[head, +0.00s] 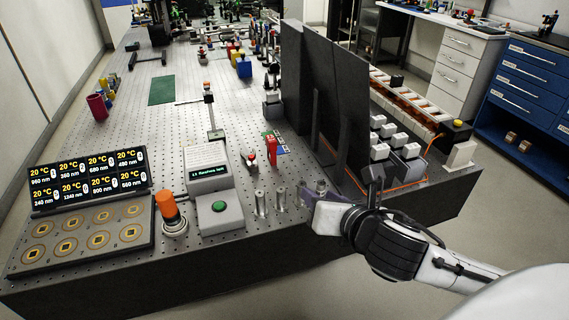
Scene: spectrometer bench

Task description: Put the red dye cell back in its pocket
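A small upright red object (272,150) stands on the perforated bench beside a patch of green, blue and white pieces (283,142). It may be the red dye cell, but it is too small to be sure. I cannot make out its pocket. My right gripper (318,196) reaches in from the right over the bench's front edge, to the right of two metal posts and below the red object, apart from it. Its fingers are partly hidden and small, so its opening and anything between them are unclear. My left gripper is out of view.
Two metal posts (270,202) stand left of my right gripper. A grey box with a green button (219,207) and an orange-topped knob (167,206) are further left. Tall dark panels (342,88) rise behind the gripper. An orange cable (405,184) lies to the right.

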